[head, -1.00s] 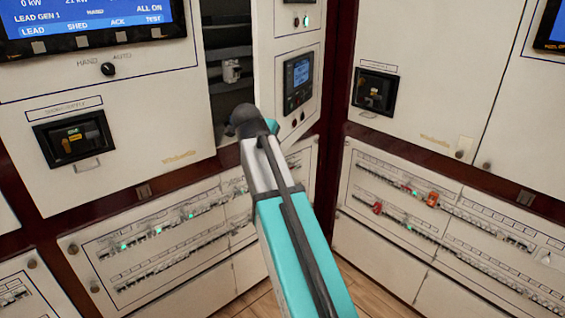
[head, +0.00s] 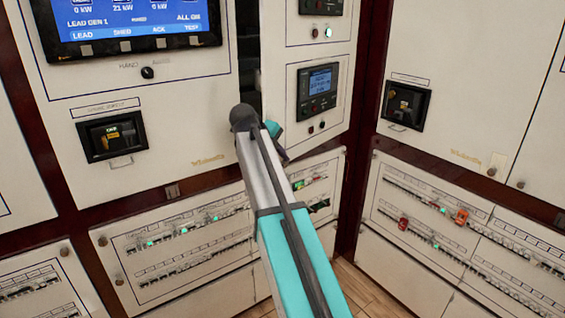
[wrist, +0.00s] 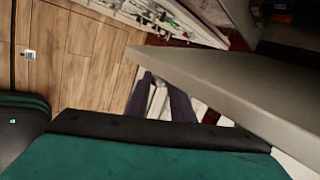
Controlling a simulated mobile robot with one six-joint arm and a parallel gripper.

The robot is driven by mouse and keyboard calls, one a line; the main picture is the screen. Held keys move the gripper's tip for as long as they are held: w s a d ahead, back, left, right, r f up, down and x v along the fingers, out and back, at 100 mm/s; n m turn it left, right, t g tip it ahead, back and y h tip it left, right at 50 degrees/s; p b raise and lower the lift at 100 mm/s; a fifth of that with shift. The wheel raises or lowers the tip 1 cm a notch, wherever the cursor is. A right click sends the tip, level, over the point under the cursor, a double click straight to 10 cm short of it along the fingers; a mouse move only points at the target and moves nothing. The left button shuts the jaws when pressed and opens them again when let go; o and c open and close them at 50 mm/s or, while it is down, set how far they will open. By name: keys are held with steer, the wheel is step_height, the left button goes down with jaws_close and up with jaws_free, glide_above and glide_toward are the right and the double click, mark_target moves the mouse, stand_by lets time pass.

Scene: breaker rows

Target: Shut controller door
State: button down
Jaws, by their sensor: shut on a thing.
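The controller door (head: 335,88) is the white panel with a small screen and buttons. It stands slightly ajar, with a narrow dark gap (head: 247,60) along its left edge. In the wrist view the door (wrist: 225,80) shows as a pale slab cutting across from the upper middle to the lower right. My gripper (wrist: 183,103) is at the door's edge, shut on it; its dark fingers show only partly. In the head view my own arm covers the lower left of the door and most of the gripper.
A cabinet with a large blue display (head: 130,22) and a switch stands left of the gap. Breaker rows (head: 185,232) run below. Another cabinet (head: 450,100) with a breaker meets the corner at right. Wooden floor (head: 350,285) shows below.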

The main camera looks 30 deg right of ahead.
steer(key=c, duration=1.5)
jaws_free()
steer(key=shift+s, duration=0.1)
steer(key=shift+c, duration=0.2)
steer(key=v, duration=1.3)
steer(key=shift+r, duration=0.35)
steer(key=shift+s+a, duration=0.1)
steer(key=shift+s, duration=0.05)
steer(key=shift+c, duration=0.2)
